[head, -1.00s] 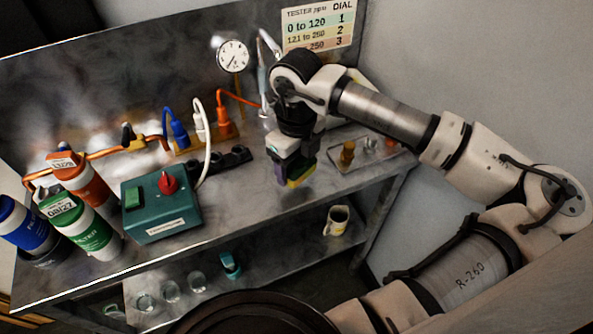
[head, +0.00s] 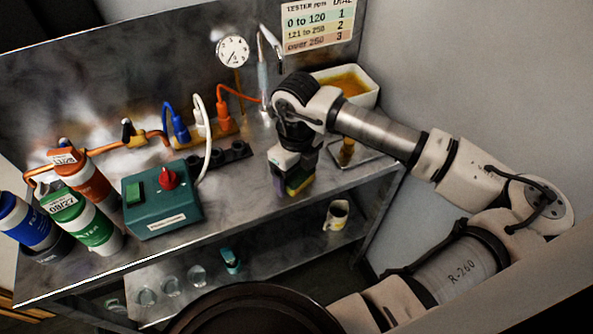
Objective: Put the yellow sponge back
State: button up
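My gripper (head: 291,186) points down near the front edge of the metal bench top, right of the teal box. A purple patch shows on the left side of the fingertips. The fingers hide part of the sponge, and I cannot tell whether it touches the bench.
A white basin with orange-brown contents (head: 350,82) stands at the back right, and a tray (head: 372,154) with a small amber jar (head: 347,150) lies right of my gripper. The teal box (head: 160,205) and several canisters stand left. A mug (head: 337,215) is on the lower shelf.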

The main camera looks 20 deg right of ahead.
aim_at(296, 172)
jog(key=shift+o, duration=0.6)
jog(key=shift+r+p, duration=0.2)
jog(key=shift+p, duration=0.1)
notch_tip(296, 172, up, 12)
jog(key=b, duration=0.2)
dwell(1.0)
